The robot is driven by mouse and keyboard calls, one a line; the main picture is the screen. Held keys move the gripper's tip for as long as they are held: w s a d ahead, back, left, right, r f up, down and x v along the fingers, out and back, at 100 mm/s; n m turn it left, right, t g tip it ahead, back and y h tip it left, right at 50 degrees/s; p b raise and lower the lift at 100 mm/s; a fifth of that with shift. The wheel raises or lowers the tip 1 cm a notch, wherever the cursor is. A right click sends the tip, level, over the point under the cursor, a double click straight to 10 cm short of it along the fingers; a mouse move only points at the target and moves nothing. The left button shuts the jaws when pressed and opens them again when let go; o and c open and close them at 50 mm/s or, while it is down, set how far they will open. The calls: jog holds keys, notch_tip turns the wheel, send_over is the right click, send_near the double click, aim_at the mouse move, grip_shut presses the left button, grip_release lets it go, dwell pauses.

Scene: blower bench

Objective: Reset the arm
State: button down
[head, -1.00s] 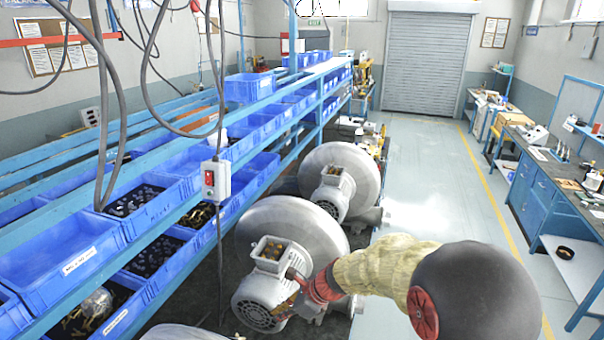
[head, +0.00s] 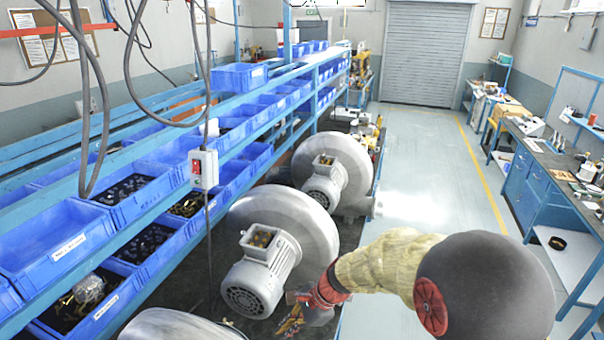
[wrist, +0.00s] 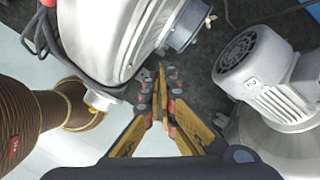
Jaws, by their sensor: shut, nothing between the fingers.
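My gripper (head: 292,323) is low at the bottom centre of the head view, just right of and below the motor of the nearer blower (head: 262,272). In the wrist view my gripper (wrist: 168,74) has its yellow-and-black fingers drawn together at the tips, with nothing between them. A grey finned motor (wrist: 262,72) lies to the right of the fingertips, apart from them. A rounded metal blower casing (wrist: 105,35) with a pipe flange is at the upper left. My arm comes in from the lower right of the head view.
A second blower (head: 328,182) stands behind the nearer one. Blue shelving with parts bins (head: 135,200) runs along the left. A red-button switch box (head: 204,169) hangs on a cable. The floor aisle (head: 430,170) is clear; a blue workbench (head: 545,190) stands right.

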jog(key=s+d+f+n+t+h+b, duration=0.2)
jog(key=s+d+n+b, duration=0.5)
jog(key=s+d+b, duration=0.4)
jog(key=s+d+f+n+t+h+b, duration=0.3)
jog(key=s+d+n+b, duration=0.4)
jog(key=b, duration=1.1)
jog(key=s+d+f+h, duration=0.1)
jog(key=s+d+f, duration=0.1)
jog(key=s+d, duration=0.2)
jog(key=shift+d+f+b, duration=0.15)
jog(key=shift+d+b, duration=0.25)
jog(key=shift+d, duration=0.1)
